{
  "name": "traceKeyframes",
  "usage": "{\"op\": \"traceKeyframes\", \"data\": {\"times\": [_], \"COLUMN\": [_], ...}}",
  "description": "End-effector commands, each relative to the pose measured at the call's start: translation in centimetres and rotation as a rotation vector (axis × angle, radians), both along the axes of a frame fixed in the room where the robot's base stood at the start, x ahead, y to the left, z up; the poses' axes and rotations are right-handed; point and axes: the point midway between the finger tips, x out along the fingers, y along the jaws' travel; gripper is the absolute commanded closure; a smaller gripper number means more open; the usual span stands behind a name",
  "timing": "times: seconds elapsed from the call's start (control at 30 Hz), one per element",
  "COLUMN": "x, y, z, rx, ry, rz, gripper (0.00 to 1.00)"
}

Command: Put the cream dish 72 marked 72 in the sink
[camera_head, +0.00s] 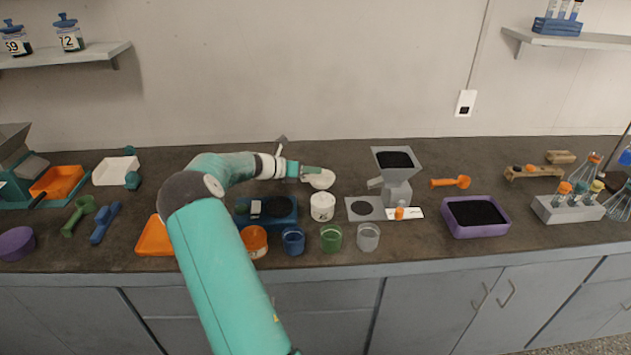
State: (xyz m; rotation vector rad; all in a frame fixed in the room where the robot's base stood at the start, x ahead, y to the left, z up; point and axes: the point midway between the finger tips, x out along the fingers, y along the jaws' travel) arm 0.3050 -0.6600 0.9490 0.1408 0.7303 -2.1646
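A round cream dish (319,181) is on or just above the dark counter, left of the grey hopper; no marking on it can be read. My gripper (304,170) reaches from the left to the dish's left edge. Its fingers are small and overlap the dish, so I cannot tell whether they are shut on it. A white cup (322,207) with a small, unreadable mark stands just in front of the dish. No sink shows in this view.
Blue, green and clear cups (331,238) stand near the counter's front edge. The grey hopper (398,190), an orange scoop (451,182) and a purple tray (477,229) are to the right. A jar marked 72 (69,38) is on the left shelf.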

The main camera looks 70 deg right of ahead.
Motion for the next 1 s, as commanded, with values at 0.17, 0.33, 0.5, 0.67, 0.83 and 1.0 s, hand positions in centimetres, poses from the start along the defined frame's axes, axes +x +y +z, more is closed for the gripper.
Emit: {"op": "traceKeyframes", "data": {"times": [0.17,0.33,0.5,0.67,0.83,1.0], "x": [-0.3,-0.5,-0.5,-0.4,-0.4,-0.5], "y": [-1.1,-1.8,-1.8,-1.8,-1.8,-1.8], "z": [-1.3,-3.3,-5.1,-5.1,-5.2,-5.2], "rx": [0.0,0.003,0.0,-0.001,0.001,0.0], "ry": [-0.001,0.002,-0.001,-0.001,-0.001,-0.002], "rz": [0.001,0.001,0.001,0.0,0.0,0.0], "gripper": [1.0,1.0,1.0,1.0,0.83,0.73]}}
